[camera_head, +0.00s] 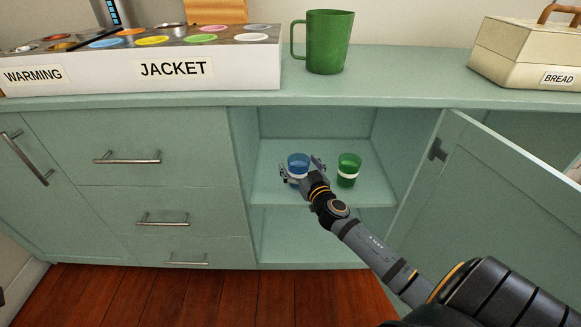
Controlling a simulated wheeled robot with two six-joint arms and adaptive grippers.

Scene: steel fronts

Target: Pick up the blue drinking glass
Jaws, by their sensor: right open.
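The blue drinking glass (298,161) stands upright on the shelf inside the open cabinet, with a white band around its lower part. My right gripper (302,168) is open, with one finger on each side of the blue glass. The gripper hides part of the glass's base, and I cannot tell whether the fingers touch it. A green glass (348,168) with a white band stands on the same shelf just to the right. My left gripper is not in view.
The open cabinet door (500,205) stands to the right of my right arm. The shelf (378,192) has free room around the glasses. On the counter (390,88) are a green mug (327,42), a bread box (530,50) and a warming jacket box (210,75).

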